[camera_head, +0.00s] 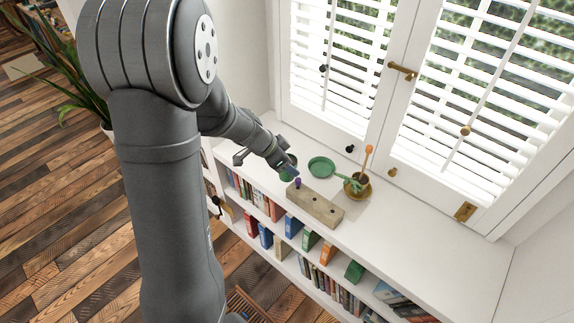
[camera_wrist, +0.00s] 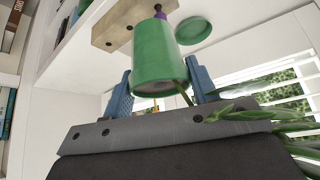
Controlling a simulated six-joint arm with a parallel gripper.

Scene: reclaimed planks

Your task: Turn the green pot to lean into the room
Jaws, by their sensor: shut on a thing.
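The green pot (camera_wrist: 160,52) is between the blue fingers of my gripper (camera_wrist: 162,82) in the wrist view, which is shut on it. In that view, a stem and long green leaves (camera_wrist: 255,118) reach from beside the pot's near end to the right. In the head view, my gripper (camera_head: 286,168) is over the white shelf top, and the pot (camera_head: 291,161) is mostly hidden behind it. A green saucer (camera_head: 321,166) lies just right of it and also shows in the wrist view (camera_wrist: 194,30). I cannot tell whether the pot touches the shelf top.
A wooden block (camera_head: 315,204) with holes and a purple piece (camera_head: 297,183) lies near the shelf's front edge. A brass-coloured pot (camera_head: 357,188) with an orange-tipped tool (camera_head: 368,155) stands to the right. Shuttered windows are behind. The shelf top (camera_head: 440,240) is clear farther right.

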